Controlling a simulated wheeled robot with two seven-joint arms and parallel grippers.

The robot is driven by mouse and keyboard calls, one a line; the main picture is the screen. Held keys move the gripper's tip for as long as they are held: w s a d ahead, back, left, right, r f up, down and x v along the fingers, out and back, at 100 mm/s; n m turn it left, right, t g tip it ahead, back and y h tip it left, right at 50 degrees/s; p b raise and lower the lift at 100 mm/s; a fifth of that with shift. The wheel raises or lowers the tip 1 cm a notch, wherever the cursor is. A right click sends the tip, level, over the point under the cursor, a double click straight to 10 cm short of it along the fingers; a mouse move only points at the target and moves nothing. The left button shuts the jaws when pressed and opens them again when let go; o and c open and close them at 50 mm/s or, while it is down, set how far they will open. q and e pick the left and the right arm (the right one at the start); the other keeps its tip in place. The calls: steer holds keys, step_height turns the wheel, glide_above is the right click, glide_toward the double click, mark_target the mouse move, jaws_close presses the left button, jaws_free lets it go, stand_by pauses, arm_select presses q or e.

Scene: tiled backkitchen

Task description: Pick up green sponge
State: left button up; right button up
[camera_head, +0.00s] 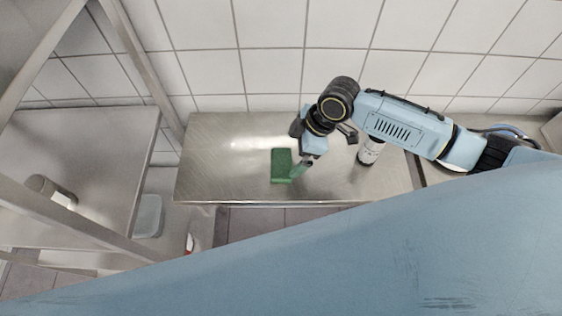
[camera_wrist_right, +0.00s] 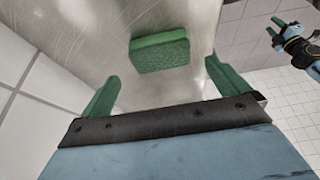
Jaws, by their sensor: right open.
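The green sponge (camera_head: 281,165) lies on the steel counter (camera_head: 225,165), near its middle. My right gripper (camera_head: 298,170) has green fingers and is at the sponge's right side in the head view. In the right wrist view the sponge (camera_wrist_right: 160,52) appears beyond the fingertips, roughly between them, and nothing is held. The right gripper (camera_wrist_right: 161,75) is open there. My left gripper (camera_wrist_right: 278,32) seems to show small at the top right of the wrist view; its opening is too small to judge. It does not show in the head view.
A tiled wall (camera_head: 270,45) runs behind. A steel shelf unit (camera_head: 75,150) stands at the left. The counter left of the sponge is clear.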

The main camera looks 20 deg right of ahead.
mark_target(283, 162)
steer(key=shift+w+a+f, duration=0.1)
steer(key=shift+a+f, duration=0.1)
steer(key=shift+f, duration=0.55)
steer(key=shift+w+a+f, duration=0.1)
steer(key=shift+a+f, duration=0.4)
steer(key=shift+f, duration=0.2)
steer(key=shift+p+x, duration=0.35)
steer(key=shift+x, duration=0.9)
steer(key=shift+a+f, duration=0.3)
steer(key=shift+f, duration=0.15)
arm_select(q)
steer(key=shift+w+d+r, duration=0.1)
steer(key=shift+w+r, duration=0.1)
steer(key=shift+w, duration=0.35)
steer(key=shift+w+r, duration=0.2)
steer(key=shift+w, duration=0.35)
arm_select(e)
steer(key=c, duration=0.8)
